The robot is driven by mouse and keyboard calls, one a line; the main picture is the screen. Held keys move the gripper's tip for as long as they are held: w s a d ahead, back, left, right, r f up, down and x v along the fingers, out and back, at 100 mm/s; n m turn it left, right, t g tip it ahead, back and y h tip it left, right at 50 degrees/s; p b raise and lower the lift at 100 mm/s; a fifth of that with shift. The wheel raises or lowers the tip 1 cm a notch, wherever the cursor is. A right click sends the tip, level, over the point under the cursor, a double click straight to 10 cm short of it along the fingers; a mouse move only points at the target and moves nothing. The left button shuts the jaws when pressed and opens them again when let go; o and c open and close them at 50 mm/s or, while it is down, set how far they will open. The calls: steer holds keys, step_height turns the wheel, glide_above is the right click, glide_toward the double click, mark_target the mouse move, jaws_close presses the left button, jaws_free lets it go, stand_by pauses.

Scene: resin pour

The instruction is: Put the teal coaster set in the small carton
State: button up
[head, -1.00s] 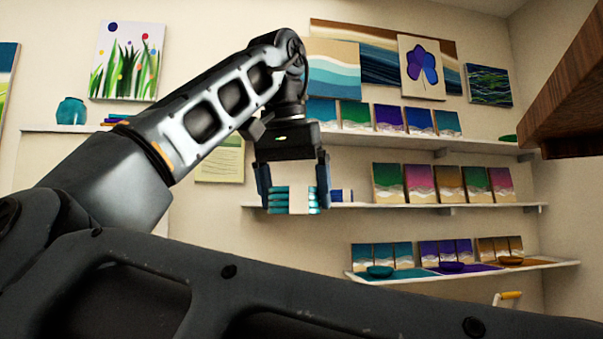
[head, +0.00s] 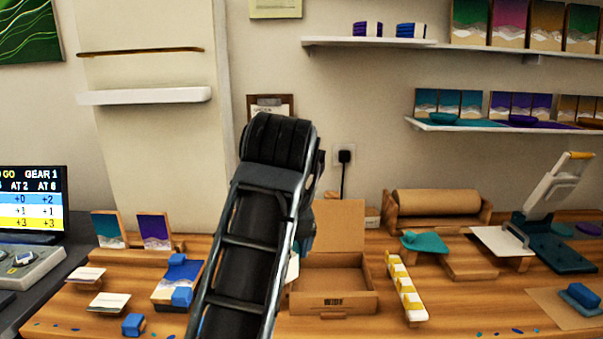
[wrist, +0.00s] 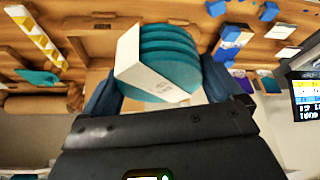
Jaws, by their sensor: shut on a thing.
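The teal coaster set is a stack of round teal coasters with a white paper band (wrist: 165,55), seen in the wrist view. My gripper (wrist: 160,88) is shut on it, one finger on each side. In the head view my arm hides nearly all of the gripper and set; only a bit of teal shows beside the arm. An open cardboard carton (head: 345,302) with dark lettering on its front stands on the bench, its lid raised behind. My arm covers its left side. I cannot tell whether another, smaller carton is hidden behind the arm.
A yellow-and-white strip (head: 406,290) lies right of the carton, with a teal piece on a stand (head: 425,243) and a paper roll (head: 436,202) behind. Left are cards, blue blocks (head: 133,324) and a screen (head: 33,205). A press (head: 555,210) stands far right.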

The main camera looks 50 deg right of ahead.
steer(key=w+a+f+n+y, duration=0.1)
steer(key=a+f, duration=0.4)
steer(key=f, duration=0.8)
steer(key=w+a+f+n+t+y, duration=0.1)
steer(key=w+a+f+n, duration=0.3)
steer(key=f, duration=0.9)
steer(key=shift+w+a+f+n+y, duration=0.3)
steer(key=shift+a+f+n, duration=0.15)
steer(key=shift+n, duration=0.45)
steer(key=shift+r, duration=0.1)
steer(key=shift+s+a+f, duration=0.15)
steer(key=shift+s+f, duration=0.05)
steer(key=shift+s, duration=0.05)
